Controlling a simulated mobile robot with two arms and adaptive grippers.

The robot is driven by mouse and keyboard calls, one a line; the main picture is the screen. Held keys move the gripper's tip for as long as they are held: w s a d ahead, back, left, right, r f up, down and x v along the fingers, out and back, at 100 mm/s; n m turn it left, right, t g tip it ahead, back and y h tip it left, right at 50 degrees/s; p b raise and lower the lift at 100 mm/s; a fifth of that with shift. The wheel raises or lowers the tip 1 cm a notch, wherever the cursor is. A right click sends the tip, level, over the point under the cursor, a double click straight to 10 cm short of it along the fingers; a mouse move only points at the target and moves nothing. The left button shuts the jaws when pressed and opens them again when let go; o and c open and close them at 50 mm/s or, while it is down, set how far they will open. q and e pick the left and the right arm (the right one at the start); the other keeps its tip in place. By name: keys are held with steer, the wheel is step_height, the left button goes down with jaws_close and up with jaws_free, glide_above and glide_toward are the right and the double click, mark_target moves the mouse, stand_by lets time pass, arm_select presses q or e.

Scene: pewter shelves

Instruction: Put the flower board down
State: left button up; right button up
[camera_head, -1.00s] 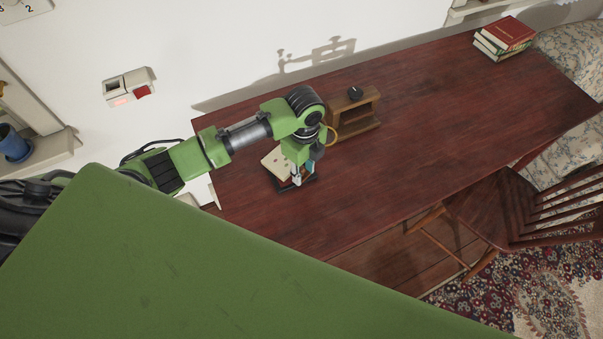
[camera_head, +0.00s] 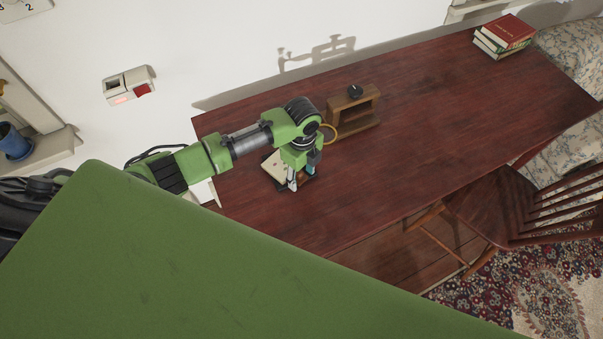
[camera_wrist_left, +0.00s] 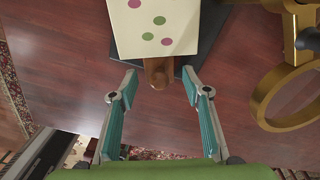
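The flower board (camera_wrist_left: 158,25) is cream with purple and green dots and a short brown wooden handle. It lies on or just over a dark flat piece (camera_wrist_left: 187,55) on the table; the exact contact is hard to tell. In the head view the flower board (camera_head: 273,167) shows partly behind my left gripper (camera_head: 301,181). In the left wrist view my left gripper (camera_wrist_left: 158,93) is open, its teal-padded fingers well apart, with the handle end just beyond the tips and touching neither. My right gripper is not in view.
The dark red wooden table (camera_head: 430,130) is mostly clear to the right. A wooden stand (camera_head: 355,118) with a black knob is near the wall, beside a gold ring (camera_wrist_left: 257,95). Books (camera_head: 503,37) sit at the far end. A wooden chair (camera_head: 500,205) stands at the front.

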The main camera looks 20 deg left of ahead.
arm_select(q)
step_height(320, 180, up, 12)
steer(key=b, duration=0.1)
steer(key=shift+r, duration=0.15)
stand_by(0.4)
stand_by(0.7)
